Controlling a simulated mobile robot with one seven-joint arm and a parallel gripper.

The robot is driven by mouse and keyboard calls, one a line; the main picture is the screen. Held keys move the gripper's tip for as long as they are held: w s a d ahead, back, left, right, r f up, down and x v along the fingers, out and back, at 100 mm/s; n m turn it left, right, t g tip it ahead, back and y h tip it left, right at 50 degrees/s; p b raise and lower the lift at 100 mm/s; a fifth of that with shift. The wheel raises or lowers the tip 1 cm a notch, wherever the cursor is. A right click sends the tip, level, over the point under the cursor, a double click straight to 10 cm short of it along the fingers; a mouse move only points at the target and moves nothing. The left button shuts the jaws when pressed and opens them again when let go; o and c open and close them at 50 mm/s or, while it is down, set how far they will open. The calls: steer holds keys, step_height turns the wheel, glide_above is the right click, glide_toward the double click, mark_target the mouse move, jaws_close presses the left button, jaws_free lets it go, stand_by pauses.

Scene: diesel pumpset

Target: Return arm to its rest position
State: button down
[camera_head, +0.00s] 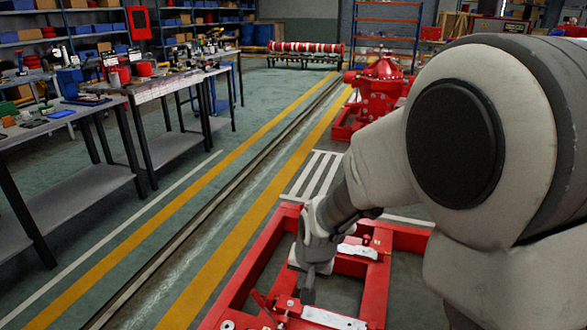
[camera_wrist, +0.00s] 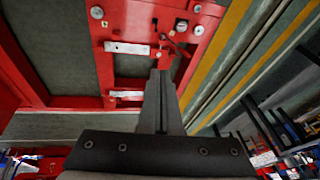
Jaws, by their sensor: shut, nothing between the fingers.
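My arm reaches in from the right in the head view, and my gripper (camera_head: 308,290) points down over the red steel frame (camera_head: 238,282). In the wrist view my gripper (camera_wrist: 160,75) shows with its fingers together and nothing between them. The red frame (camera_wrist: 82,45) lies beyond the fingertips there, with light metal plates and bolts on it. The gap between fingertips and frame is hard to judge.
Workbenches (camera_head: 128,90) with tools stand along the left. A red pump unit (camera_head: 378,85) stands behind the frame. Shelves line the back left. The floor (camera_head: 170,215) with yellow stripes between benches and frame is clear.

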steer(key=s+d+r+n+t+h, duration=0.1)
steer(key=s+d+r, duration=0.5)
steer(key=s+r, duration=0.3)
steer(key=s+d+r+n+t, duration=0.1)
steer(key=s+d+r, duration=0.5)
steer(key=s+r, duration=0.3)
step_height(320, 180, up, 20)
steer(key=p, duration=2)
steer(key=shift+s+a+f+n, duration=0.15)
steer(key=shift+s+n, duration=0.15)
